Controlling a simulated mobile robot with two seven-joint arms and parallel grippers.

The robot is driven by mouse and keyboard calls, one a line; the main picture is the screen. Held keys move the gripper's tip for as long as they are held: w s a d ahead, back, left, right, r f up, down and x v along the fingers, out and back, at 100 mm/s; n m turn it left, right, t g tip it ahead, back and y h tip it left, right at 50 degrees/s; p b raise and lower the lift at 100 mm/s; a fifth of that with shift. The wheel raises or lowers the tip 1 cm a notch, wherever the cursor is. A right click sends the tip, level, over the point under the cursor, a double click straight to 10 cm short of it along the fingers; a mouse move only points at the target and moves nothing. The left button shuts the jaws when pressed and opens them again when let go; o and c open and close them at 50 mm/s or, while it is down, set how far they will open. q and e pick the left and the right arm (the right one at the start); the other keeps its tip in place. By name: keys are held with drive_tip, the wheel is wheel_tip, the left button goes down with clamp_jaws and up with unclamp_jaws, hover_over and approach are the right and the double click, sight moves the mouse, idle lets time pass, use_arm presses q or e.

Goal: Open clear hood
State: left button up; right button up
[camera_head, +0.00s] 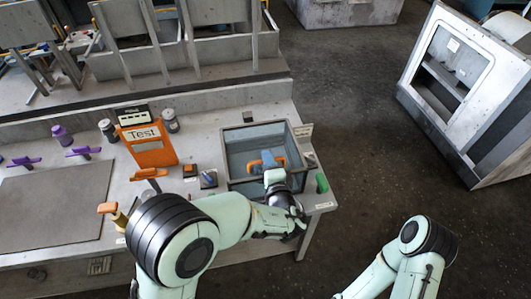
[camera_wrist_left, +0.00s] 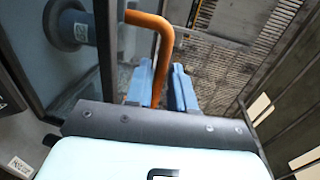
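The clear hood (camera_head: 240,137) is a dark-framed box with see-through panels on the right end of the bench. It looks closed. An orange handle (camera_head: 268,157) on it also shows in the left wrist view (camera_wrist_left: 151,21), beside a round blue-grey mount. My left gripper (camera_head: 264,165) is at this handle with its blue fingers (camera_wrist_left: 161,78) on either side of the bar. The bar fills the narrow gap between them, so the gripper looks shut on it. My left wrist hides part of the hood's front. My right arm is at the lower right; its gripper is out of view.
Left of the hood stand an orange "Test" sign (camera_head: 150,145), small switch blocks (camera_head: 190,171), bottles (camera_head: 62,134) and a flat grey plate (camera_head: 52,205). A green knob (camera_head: 322,183) is at the bench's right corner. A grey cabinet (camera_head: 470,90) stands across open floor.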

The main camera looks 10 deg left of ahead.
use_arm(q)
drive_tip(key=shift+x, duration=1.45)
use_arm(e)
drive_tip(key=shift+w+r, duration=0.25)
drive_tip(key=shift+r, duration=0.15)
